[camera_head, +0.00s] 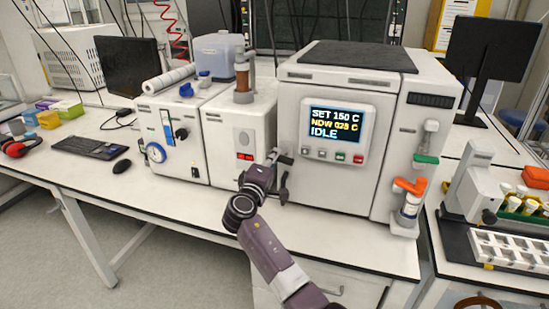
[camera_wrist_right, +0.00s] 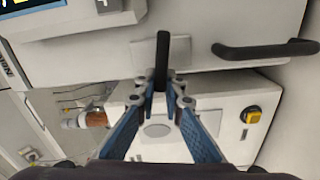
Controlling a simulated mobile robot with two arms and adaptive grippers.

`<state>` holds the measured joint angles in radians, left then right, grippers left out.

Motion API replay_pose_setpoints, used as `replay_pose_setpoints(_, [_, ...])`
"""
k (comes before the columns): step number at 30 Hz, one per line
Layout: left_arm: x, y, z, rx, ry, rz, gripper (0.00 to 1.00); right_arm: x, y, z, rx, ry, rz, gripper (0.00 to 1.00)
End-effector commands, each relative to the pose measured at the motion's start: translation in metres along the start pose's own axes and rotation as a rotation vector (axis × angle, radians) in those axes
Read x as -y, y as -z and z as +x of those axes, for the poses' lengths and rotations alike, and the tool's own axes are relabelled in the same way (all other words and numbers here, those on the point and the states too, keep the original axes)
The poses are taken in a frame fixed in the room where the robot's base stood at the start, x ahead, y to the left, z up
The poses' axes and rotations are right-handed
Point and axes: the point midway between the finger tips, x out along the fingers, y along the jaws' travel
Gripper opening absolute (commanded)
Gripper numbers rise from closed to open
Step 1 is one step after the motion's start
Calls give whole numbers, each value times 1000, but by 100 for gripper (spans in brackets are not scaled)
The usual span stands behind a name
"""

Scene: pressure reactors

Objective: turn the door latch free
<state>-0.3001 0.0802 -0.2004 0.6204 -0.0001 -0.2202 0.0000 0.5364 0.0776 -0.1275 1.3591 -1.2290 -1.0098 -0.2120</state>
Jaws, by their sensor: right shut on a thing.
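The white reactor unit (camera_head: 330,190) stands on the bench in the head view, with a screen (camera_head: 337,122) reading "SET 150 C", "NOW 025 C", "IDLE". The latch is a short black bar at the left edge of its door; in the wrist view the black latch bar (camera_wrist_right: 162,58) stands upright between my fingertips. My right gripper (camera_wrist_right: 160,86) is shut on it, its blue fingers converging at the bar's lower part. In the head view my right gripper (camera_head: 279,160) is at the door's left edge, partly hidden by my wrist. My left gripper is out of view.
A black door handle (camera_wrist_right: 265,48) sits close beside the latch. A white unit (camera_head: 243,135) with a brown bottle (camera_head: 242,77) stands left of the reactor. A keyboard (camera_head: 90,149) lies further left. A rack (camera_head: 510,250) stands at the right.

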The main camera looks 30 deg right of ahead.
Motion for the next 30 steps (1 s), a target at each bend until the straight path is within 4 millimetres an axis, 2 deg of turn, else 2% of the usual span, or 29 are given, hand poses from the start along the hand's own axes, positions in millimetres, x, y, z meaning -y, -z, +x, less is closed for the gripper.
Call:
replay_pose_setpoints(1, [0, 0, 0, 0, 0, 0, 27, 1, 0, 0, -1, 1, -2, 0])
replay_pose_setpoints(2, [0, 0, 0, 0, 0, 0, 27, 1, 0, 0, -1, 2, -2, 10])
replay_pose_setpoints(7, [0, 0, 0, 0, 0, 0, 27, 1, 0, 0, -1, 1, -1, 27])
replay_pose_setpoints(17, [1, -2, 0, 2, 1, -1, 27, 1, 0, -4, -1, 1, 1, 27])
replay_pose_setpoints(20, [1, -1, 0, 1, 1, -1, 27, 2, 1, -15, -3, 2, 0, 27])
replay_pose_setpoints(30, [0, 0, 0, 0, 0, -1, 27, 2, 1, -86, -3, 5, 1, 27])
